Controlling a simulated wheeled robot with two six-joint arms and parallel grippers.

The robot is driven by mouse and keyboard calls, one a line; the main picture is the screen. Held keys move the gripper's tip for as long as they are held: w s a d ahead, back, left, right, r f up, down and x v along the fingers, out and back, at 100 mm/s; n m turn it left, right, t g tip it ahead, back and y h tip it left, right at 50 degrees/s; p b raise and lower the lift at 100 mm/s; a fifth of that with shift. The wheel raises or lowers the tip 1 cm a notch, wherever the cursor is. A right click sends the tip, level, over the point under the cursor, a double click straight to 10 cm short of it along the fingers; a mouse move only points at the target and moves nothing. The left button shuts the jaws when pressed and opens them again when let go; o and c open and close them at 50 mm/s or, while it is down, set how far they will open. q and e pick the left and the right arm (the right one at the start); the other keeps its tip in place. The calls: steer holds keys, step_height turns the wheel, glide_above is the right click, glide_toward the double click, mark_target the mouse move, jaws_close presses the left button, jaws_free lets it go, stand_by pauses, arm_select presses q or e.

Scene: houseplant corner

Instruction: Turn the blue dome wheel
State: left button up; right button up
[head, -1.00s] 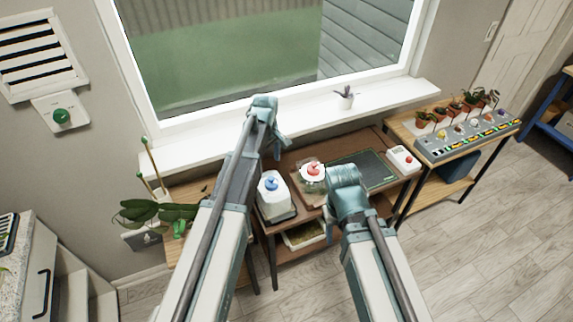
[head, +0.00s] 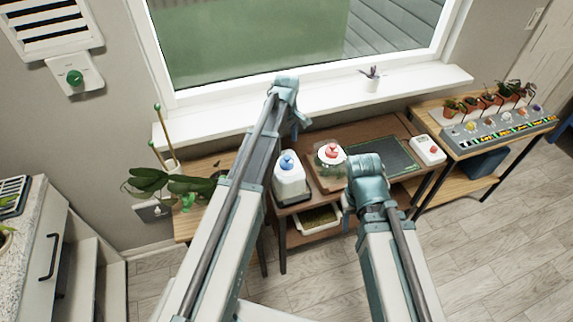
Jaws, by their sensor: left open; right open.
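In the head view, a white dome-like housing (head: 291,187) stands at the left end of the brown bench, with a blue wheel (head: 287,162) on top. My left gripper (head: 300,122) hangs above and behind it in the picture, open, apart from the wheel. A second, clear and white dome with a red wheel (head: 332,151) stands just right of it. My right gripper (head: 348,208) is open and empty by the bench's front edge, right of the blue-wheeled housing. Its fingers are partly hidden by its own wrist.
A dark green mat (head: 388,155) and a white box with a red button (head: 429,149) lie right on the bench. A leafy plant (head: 165,183) stands left. A side table holds a control panel (head: 500,127) and several pots. The windowsill (head: 330,98) runs behind.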

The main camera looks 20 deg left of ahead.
mark_target(286, 156)
arm_select(q)
step_height(286, 156, down, 9)
steer(key=b, duration=0.7)
steer(key=shift+r, duration=0.2)
steer(key=c, duration=1.4)
